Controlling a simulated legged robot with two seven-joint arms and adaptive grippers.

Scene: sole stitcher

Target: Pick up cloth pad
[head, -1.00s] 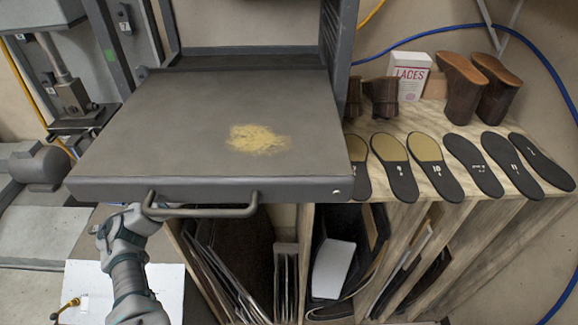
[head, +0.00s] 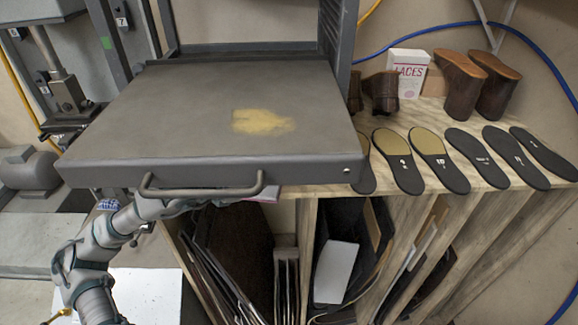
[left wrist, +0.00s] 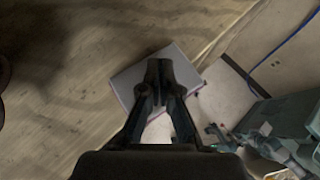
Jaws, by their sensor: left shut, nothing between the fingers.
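My left gripper (left wrist: 159,78) shows in the left wrist view with its fingers together and nothing between them. A pale grey flat item (left wrist: 184,70) with a purplish edge lies on a wooden surface behind the fingertips; I cannot tell whether it is the cloth pad or whether the fingers touch it. In the head view my left arm comes in from the lower left and passes under the grey metal tray (head: 190,115), which hides the gripper. A small pink and white edge (head: 268,194) shows just under the tray's front. My right gripper is in neither view.
The tray has a bar handle (head: 203,191) at its front and a yellowish patch (head: 262,122) on top. Black soles (head: 476,160), brown boots (head: 465,88) and a laces box (head: 407,73) stand on the wooden shelf at right. Upright sheets (head: 215,265) fill slots below.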

